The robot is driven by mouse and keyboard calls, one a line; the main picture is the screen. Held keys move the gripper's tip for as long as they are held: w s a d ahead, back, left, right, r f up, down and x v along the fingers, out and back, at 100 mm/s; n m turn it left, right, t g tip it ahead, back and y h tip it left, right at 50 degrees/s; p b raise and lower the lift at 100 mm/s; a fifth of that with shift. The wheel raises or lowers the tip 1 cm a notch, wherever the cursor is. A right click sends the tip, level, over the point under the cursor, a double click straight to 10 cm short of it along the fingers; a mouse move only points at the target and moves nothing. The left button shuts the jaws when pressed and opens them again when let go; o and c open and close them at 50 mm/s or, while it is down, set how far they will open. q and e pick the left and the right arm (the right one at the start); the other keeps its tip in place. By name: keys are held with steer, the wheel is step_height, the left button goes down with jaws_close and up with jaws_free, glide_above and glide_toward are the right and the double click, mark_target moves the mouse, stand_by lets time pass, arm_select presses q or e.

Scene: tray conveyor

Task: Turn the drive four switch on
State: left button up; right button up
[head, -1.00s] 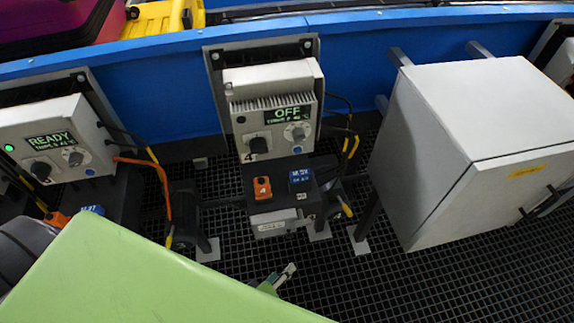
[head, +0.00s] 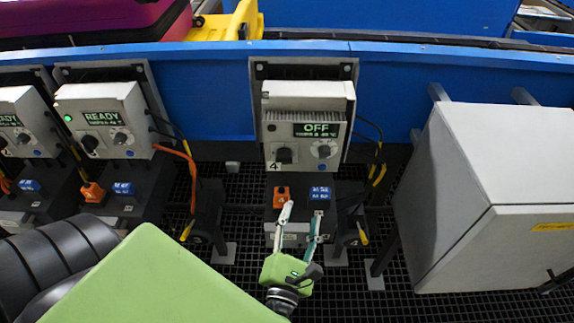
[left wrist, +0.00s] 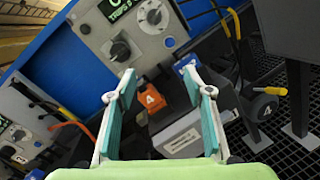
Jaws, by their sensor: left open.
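The drive four unit (head: 306,120) is a light grey box on the blue wall, marked 4, with a display reading OFF. Its black rotary switch (head: 284,156) is at the lower left of its face, and a grey dial (head: 323,151) is to the right. The switch also shows in the left wrist view (left wrist: 120,50). My left gripper (head: 302,212) is open and empty, below the unit and in front of the motor with the orange 4 tag. In the left wrist view my left gripper (left wrist: 162,92) has its fingers spread, with the switch beyond them. My right gripper is not in view.
An orange tag (head: 282,197) and a blue label (head: 320,193) sit on the motor below the unit. A large grey cabinet (head: 490,200) stands to the right. Similar units reading READY (head: 102,118) are to the left. Cables hang beside the unit.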

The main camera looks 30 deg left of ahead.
mark_target(284, 162)
arm_select(q)
steer(key=s+a+r+n+g+y, duration=0.2)
steer(key=a+r+n+y, duration=0.15)
steer(key=r+n, duration=0.4)
steer(key=shift+n, duration=0.55)
steer(key=x, duration=0.4)
steer(key=f+p+x, duration=0.1)
steer(key=x, duration=0.3)
steer(key=f+p+x, duration=0.1)
steer(key=x, duration=0.4)
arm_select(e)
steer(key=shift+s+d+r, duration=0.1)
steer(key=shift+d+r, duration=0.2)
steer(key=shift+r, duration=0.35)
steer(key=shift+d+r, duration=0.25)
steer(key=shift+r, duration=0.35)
arm_select(q)
steer(key=shift+p, duration=0.3)
steer(key=c, duration=1.1)
